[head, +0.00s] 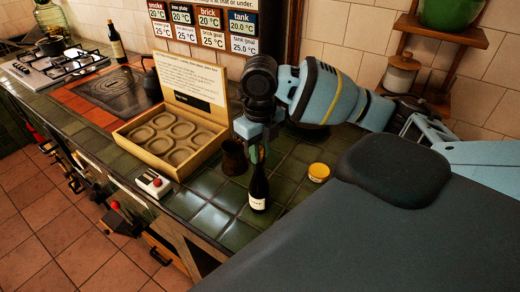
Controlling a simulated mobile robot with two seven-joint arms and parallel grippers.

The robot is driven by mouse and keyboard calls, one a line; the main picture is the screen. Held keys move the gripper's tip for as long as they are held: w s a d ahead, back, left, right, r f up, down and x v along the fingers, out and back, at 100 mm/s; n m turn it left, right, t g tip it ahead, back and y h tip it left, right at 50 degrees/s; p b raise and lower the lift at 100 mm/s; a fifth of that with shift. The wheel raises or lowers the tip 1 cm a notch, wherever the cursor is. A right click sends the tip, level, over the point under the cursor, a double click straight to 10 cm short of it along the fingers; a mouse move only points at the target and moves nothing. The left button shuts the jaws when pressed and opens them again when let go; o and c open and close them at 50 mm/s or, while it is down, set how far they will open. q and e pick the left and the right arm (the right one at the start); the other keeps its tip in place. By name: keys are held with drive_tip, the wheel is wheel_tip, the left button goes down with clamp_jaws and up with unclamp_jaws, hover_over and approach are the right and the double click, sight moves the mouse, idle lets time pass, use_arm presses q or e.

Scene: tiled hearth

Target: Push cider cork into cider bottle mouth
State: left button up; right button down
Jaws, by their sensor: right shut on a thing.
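The cider bottle (259,190) is dark with a pale label and stands upright on the green tiled counter (209,219). My right gripper (260,148) points down directly over the bottle's neck. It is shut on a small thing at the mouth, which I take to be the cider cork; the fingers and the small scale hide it. I cannot tell whether the cork touches the mouth or is inside it. My left gripper is not in view.
A dark mug (234,158) stands close left of the bottle and a yellow-rimmed tin (319,172) to its right. An open box with round hollows (139,138) and a red-button switch (154,184) are farther left. Another dark bottle (116,45) stands near the gas hob (60,66).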

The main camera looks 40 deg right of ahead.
idle(0.4)
drive_tip(key=c, duration=1.2)
unclamp_jaws()
drive_tip(key=shift+o, duration=0.4)
drive_tip(key=shift+o, duration=0.9)
drive_tip(key=shift+r, duration=2.3)
wheel_tip(320, 180, up, 8)
